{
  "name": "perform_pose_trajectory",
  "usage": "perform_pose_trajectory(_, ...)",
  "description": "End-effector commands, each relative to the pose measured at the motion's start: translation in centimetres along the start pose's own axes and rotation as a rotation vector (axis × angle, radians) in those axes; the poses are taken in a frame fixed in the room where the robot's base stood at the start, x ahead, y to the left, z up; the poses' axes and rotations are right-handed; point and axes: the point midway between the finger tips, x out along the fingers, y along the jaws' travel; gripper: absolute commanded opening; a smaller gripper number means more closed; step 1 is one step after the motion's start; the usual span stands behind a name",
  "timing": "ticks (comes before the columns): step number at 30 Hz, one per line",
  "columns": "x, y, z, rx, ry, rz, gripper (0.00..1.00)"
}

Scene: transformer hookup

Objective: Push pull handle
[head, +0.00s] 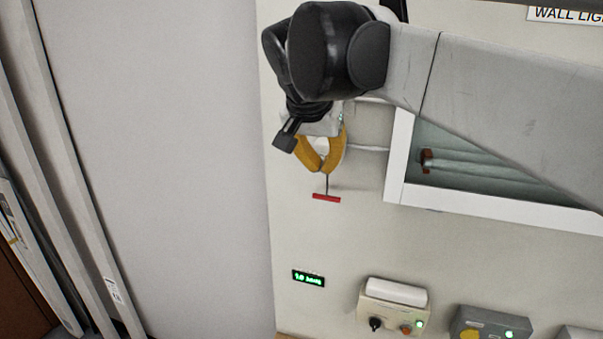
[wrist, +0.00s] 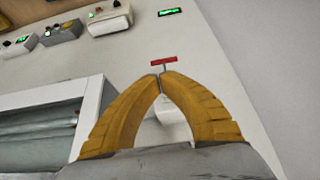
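The pull handle (head: 326,198) is a small red crossbar on a thin dark stem, standing out against the pale wall. It also shows in the wrist view (wrist: 164,61), just beyond my fingertips. My gripper (head: 327,171) has curved yellow fingers whose tips meet at the stem, just above the red bar in the head view. The tips look closed on the stem; the contact itself is too small to see clearly. A white rounded part (wrist: 172,112) shows between the fingers in the wrist view (wrist: 160,76).
A white-framed recess (head: 398,160) with pale tubes lies right of my gripper, partly behind my arm. Below are a green-lit display (head: 308,279), a beige control box (head: 393,307) with a knob, and a grey box (head: 489,323). The wall around the red bar is clear.

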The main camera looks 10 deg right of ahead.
Motion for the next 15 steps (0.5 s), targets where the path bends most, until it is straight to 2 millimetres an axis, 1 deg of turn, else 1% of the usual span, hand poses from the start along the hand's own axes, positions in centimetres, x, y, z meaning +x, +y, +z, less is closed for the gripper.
perform_pose_trajectory(11, 0.0, -0.1, -0.1, 0.002, 0.0, 0.001, 0.0)
perform_pose_trajectory(15, 0.9, -0.1, -0.2, 0.002, 0.001, 0.001, 0.0)
